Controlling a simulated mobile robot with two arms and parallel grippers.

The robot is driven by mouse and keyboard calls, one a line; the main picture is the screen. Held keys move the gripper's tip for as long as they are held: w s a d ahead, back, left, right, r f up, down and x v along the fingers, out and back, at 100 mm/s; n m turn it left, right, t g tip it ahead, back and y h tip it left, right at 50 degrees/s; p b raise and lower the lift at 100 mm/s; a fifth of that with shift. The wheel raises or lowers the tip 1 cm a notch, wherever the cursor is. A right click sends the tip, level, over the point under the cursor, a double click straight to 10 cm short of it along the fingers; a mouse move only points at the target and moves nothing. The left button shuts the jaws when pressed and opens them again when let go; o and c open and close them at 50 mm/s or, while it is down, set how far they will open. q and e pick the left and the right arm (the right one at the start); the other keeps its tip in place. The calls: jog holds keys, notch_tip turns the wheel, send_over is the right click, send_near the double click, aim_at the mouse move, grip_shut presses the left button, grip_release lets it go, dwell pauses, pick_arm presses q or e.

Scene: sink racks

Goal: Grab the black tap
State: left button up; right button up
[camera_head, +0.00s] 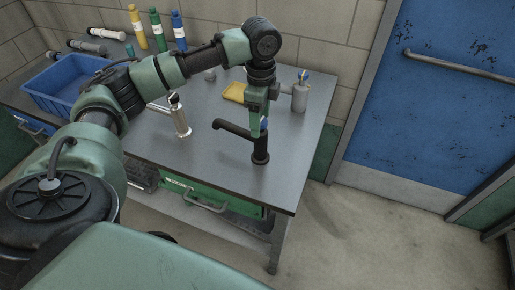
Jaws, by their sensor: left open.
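The black tap (260,151) stands upright on the grey metal worktop (225,178), near its right front part. Its spout reaches out to the left, and a small blue mark shows near its top. My left gripper (257,128) points down right at the top of the tap, its green fingers overlapping the tap in the picture. The gripper is open. I cannot tell whether the fingers touch the tap or stand around it. My right gripper is not in view.
A chrome tap (182,118) stands left of the black one. A blue tub (68,82), several bottles (158,30), a yellow sponge (234,92) and a grey canister (299,97) are on the worktop. The floor at right, before a blue door (440,90), is clear.

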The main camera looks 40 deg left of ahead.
aim_at(239, 135)
pick_arm(q)
jog(key=shift+s+f, duration=0.1)
jog(key=shift+f, duration=0.75)
jog(key=f+p, duration=0.1)
jog(key=f, duration=0.1)
jog(key=f+p, duration=0.1)
jog(key=f, duration=0.1)
jog(key=shift+w+f, duration=0.2)
jog(key=shift+f, duration=0.65)
grip_shut()
